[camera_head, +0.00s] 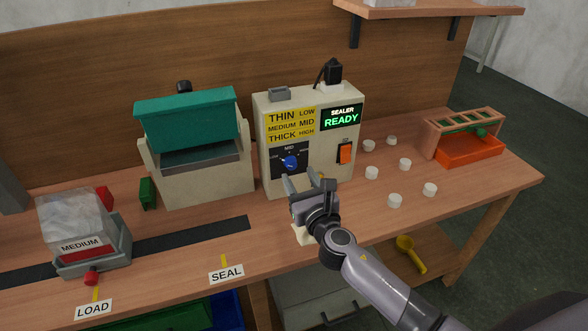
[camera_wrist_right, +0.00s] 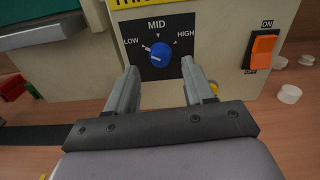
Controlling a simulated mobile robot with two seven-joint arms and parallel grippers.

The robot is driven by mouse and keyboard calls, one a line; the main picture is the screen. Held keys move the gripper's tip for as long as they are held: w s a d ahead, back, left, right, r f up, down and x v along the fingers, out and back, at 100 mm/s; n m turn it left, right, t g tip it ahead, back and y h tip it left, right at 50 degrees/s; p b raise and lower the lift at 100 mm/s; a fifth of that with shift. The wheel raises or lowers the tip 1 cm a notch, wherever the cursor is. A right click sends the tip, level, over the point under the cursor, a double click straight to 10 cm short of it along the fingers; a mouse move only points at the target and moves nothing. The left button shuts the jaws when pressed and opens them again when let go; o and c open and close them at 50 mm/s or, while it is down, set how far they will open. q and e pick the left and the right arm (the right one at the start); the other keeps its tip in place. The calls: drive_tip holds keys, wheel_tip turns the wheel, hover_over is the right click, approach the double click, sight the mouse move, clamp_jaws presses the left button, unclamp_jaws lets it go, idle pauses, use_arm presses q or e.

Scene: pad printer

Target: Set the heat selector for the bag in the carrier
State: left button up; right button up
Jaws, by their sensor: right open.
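The blue heat selector knob (camera_head: 291,162) is on the front of the cream sealer control box (camera_head: 262,130). In the right wrist view the knob (camera_wrist_right: 161,54) has its pale pointer toward LOW, left of MID. My right gripper (camera_head: 305,187) is open just in front of the box; in its wrist view the two fingers (camera_wrist_right: 158,82) stand apart just below the knob, holding nothing. The clear bag (camera_head: 75,218) labelled MEDIUM sits in the grey carrier (camera_head: 118,252) at the left. The yellow chart (camera_head: 291,124) pairs THIN with LOW, MEDIUM with MID, THICK with HIGH. My left gripper is not in view.
The sealer display (camera_head: 341,117) reads READY, above an orange switch (camera_head: 345,153). The teal-topped sealer press (camera_head: 187,118) stands left of the box. Several white caps (camera_head: 395,200) and an orange tray (camera_head: 470,152) are on the right. A dark track (camera_head: 195,235) runs toward SEAL.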

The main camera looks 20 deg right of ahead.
sight(292, 166)
drive_tip(key=shift+w+a+b, duration=0.1)
drive_tip(key=shift+w+b, duration=0.25)
drive_tip(key=shift+w, duration=1.8)
clamp_jaws()
